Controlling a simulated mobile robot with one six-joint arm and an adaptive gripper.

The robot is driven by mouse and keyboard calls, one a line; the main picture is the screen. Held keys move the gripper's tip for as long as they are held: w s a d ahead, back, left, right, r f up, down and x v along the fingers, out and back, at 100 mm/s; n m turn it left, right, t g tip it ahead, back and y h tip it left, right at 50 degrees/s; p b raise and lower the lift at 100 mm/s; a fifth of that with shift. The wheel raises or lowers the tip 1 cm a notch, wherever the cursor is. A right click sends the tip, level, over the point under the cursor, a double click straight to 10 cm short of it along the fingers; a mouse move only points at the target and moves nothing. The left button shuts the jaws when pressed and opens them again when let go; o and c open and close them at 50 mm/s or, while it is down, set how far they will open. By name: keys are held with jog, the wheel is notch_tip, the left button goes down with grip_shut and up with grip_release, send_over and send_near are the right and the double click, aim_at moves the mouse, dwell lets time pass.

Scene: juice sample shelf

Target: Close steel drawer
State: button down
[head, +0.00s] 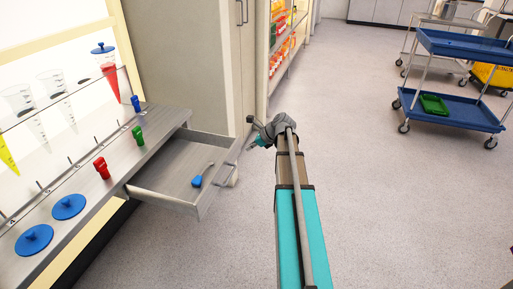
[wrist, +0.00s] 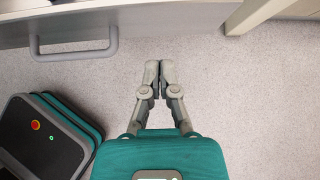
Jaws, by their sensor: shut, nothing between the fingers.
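The steel drawer (head: 180,172) is pulled out from under the steel counter in the head view, with a small blue object (head: 197,182) lying inside. Its front panel and bar handle (wrist: 75,54) show at the upper left of the wrist view. My gripper (wrist: 160,64) is shut and empty, with its fingertips together above the floor. In the wrist view it is to the right of the handle and apart from it. In the head view my arm reaches to just right of the drawer front, and the fingers are hard to make out there.
The steel counter (head: 92,180) holds red and green clamps and blue lids (head: 34,240). A tall cabinet (head: 190,60) stands behind the drawer. A blue cart (head: 450,112) with a green tray (head: 433,104) stands at the back right. The floor (head: 400,200) on the right is clear.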

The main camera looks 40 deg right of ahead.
aim_at(233, 149)
jog(key=shift+w+a+f, duration=0.3)
jog(key=shift+w+a, duration=0.5)
jog(key=shift+w, duration=0.25)
jog(key=shift+w+a+f, duration=0.25)
jog(key=shift+w+a, duration=0.5)
jog(key=shift+w, duration=0.25)
